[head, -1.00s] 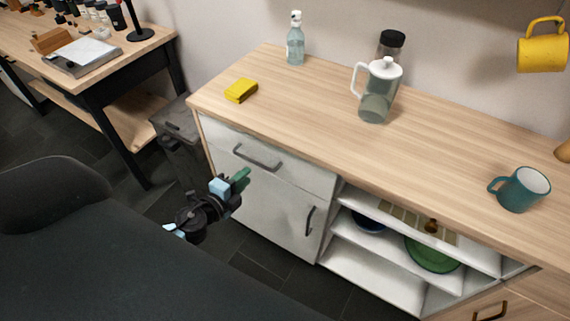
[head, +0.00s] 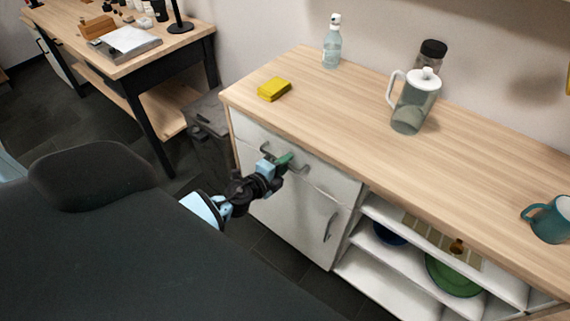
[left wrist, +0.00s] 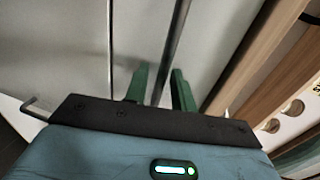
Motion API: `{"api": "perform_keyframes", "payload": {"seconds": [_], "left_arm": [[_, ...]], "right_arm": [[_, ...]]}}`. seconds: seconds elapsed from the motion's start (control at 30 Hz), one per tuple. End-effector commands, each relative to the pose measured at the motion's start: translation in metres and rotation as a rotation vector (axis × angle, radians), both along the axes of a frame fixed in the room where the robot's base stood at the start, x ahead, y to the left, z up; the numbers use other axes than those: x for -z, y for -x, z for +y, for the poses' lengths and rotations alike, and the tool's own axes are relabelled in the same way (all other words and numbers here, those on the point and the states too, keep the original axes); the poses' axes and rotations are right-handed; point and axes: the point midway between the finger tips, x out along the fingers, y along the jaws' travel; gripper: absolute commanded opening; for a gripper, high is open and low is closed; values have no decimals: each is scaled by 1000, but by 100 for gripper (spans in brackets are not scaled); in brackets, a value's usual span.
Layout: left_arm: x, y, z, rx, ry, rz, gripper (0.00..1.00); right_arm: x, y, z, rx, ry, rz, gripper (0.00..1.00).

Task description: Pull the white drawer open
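The white drawer (head: 335,184) is at the top left of the cabinet, under the worktop, and looks closed, its front flush with the cabinet. Its grey bar handle (head: 303,166) is partly hidden behind my left gripper (head: 284,160). In the left wrist view the handle bar (left wrist: 172,45) runs between the two green fingers of my left gripper (left wrist: 161,85). The fingers stand apart, one on each side of the bar, with small gaps showing. My right gripper is in neither view.
Below the drawer is a white door (head: 290,220) with its own handle (head: 330,226). Open shelves (head: 385,262) with dishes are to its right. The worktop (head: 340,120) above holds a yellow sponge (head: 274,89), a bottle (head: 332,45) and a jug (head: 413,105). A grey bin (head: 212,135) stands left.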

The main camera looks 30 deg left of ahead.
Motion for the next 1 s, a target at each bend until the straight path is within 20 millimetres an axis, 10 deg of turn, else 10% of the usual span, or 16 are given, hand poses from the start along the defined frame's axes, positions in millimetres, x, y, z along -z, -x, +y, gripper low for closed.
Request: {"api": "perform_keyframes", "payload": {"seconds": [0.27, 0.47, 1.0], "left_arm": [[0, -1, 0, 0, 0, 0, 24], [0, -1, 0, 0, 0, 0, 0], [0, 1, -6, 1, 0, 0, 0]], "right_arm": [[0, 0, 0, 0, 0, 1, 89], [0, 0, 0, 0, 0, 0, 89], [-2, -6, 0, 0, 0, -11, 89]]}}
